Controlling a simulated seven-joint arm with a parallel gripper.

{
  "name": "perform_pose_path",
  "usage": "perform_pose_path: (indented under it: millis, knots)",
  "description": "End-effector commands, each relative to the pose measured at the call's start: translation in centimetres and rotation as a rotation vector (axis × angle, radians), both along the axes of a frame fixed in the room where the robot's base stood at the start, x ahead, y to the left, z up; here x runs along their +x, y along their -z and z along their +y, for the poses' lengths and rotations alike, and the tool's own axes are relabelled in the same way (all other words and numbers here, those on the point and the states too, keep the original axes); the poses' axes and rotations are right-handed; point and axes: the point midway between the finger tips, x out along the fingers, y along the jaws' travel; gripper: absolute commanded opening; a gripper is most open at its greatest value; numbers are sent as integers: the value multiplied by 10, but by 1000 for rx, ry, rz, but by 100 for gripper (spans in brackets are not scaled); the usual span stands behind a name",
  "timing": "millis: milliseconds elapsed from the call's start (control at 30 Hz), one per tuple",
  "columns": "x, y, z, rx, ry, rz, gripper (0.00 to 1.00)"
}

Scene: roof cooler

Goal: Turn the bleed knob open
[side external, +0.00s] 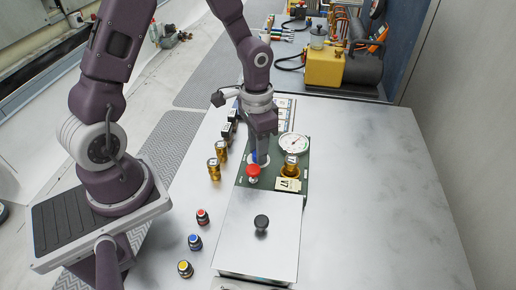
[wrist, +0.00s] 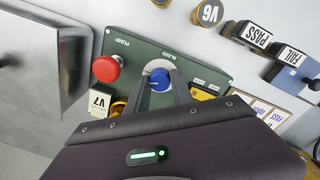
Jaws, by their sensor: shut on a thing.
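The blue bleed knob (wrist: 159,80) sits on a pale round base on the dark green panel (wrist: 138,50), beside the word BLEED in the wrist view. My gripper (wrist: 160,86) comes down over it, with its two fingers shut on the knob's sides. In the side view my gripper (side external: 261,158) points straight down at the panel and hides most of the knob. The knob's exact turn angle cannot be told. The red pump button (wrist: 106,68) stands close by on the same panel and also shows in the side view (side external: 253,171).
A round gauge (side external: 294,145) and a brass fitting (side external: 291,164) with a tag stand right of my gripper. A metal box with a black knob (side external: 261,222) is in front. Brass pieces (side external: 214,170) and small capped bottles (side external: 195,242) stand left. The table's right side is clear.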

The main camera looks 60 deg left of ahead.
Motion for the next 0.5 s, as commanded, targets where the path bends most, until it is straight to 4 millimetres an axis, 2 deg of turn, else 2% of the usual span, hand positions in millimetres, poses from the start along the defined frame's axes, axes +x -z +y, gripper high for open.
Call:
perform_pose_path:
  millis: [200, 500]
  knots:
    - [1, -1, 0, -1, 177, -2, 0]
    - [2, -1, 0, 0, 350, -4, 0]
